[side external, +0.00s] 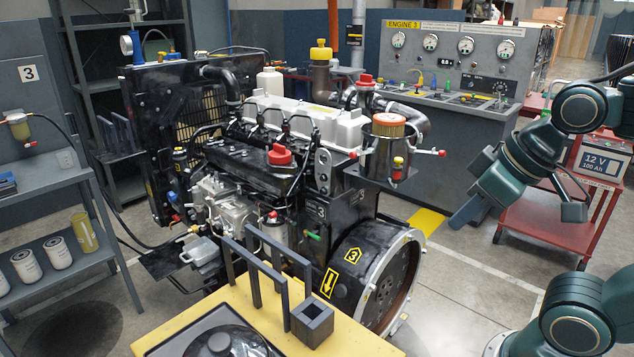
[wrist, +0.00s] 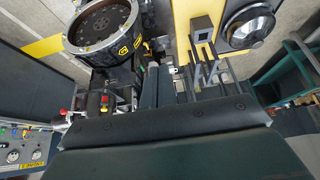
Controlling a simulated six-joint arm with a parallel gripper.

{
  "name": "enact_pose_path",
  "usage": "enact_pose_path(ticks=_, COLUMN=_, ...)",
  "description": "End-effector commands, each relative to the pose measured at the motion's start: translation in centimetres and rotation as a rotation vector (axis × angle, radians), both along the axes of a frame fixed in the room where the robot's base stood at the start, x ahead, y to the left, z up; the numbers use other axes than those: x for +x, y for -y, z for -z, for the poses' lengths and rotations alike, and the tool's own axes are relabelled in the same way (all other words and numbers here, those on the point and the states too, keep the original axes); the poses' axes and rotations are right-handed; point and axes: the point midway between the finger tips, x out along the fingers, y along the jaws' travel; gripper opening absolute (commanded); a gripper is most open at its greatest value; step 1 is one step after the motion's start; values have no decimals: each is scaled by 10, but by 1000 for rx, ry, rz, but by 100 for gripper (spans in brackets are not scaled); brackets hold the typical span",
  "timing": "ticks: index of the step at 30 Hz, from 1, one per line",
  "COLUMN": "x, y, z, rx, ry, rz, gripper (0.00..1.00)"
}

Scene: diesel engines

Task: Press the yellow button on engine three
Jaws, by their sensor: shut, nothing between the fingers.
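Engine three (side external: 300,150) is a black and silver diesel engine marked with 3 labels; its round flywheel end (side external: 385,280) faces right, and also shows in the wrist view (wrist: 103,25). A control panel marked ENGINE 3 (side external: 455,50) stands behind it, with several small coloured controls on its sloped desk (side external: 450,98), some yellow. A small yellow and red fitting (side external: 398,168) is beside the filter canister on the engine. I cannot tell which yellow part is the button. My gripper (side external: 462,217) is shut and empty, right of the engine and in front of the panel. It shows in the wrist view (wrist: 166,72).
A yellow table (side external: 180,325) with upright dark bars (side external: 255,275) and a square block (side external: 312,322) stands in front. A red cart (side external: 555,215) with a 12 V battery (side external: 605,160) is at the right. Open floor (side external: 470,285) lies between engine and cart.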

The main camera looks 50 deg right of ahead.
Motion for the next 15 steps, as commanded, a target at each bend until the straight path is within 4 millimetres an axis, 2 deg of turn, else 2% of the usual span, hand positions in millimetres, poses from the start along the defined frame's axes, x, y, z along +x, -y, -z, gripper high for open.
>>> enact_pose_path(ticks=8, x=2, y=0, z=-1, rx=2, ry=1, rz=4, gripper=0)
enact_pose_path(ticks=15, x=19, y=2, z=-11, rx=22, ry=11, rz=36, gripper=0)
